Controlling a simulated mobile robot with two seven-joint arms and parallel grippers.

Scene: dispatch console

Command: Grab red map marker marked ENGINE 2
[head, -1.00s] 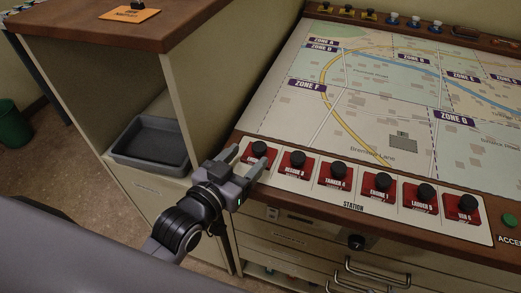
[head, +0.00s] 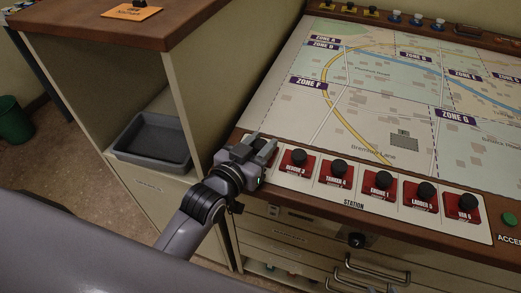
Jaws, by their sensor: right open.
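The row of red map markers with black knobs stands on the STATION strip along the map's front edge. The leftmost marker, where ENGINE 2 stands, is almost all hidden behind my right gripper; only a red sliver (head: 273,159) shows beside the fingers. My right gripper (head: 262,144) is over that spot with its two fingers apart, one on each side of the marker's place. Whether the fingers touch the marker cannot be seen. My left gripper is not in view.
Right of the gripper stand RESCUE 3 (head: 298,161), TANKER 4 (head: 337,173), ENGINE 1 (head: 381,186), LADDER 5 (head: 422,196) and VAN 6 (head: 463,207). A grey tray (head: 151,142) sits in the cabinet at left. The map (head: 400,115) is clear. A green button (head: 508,219) is at right.

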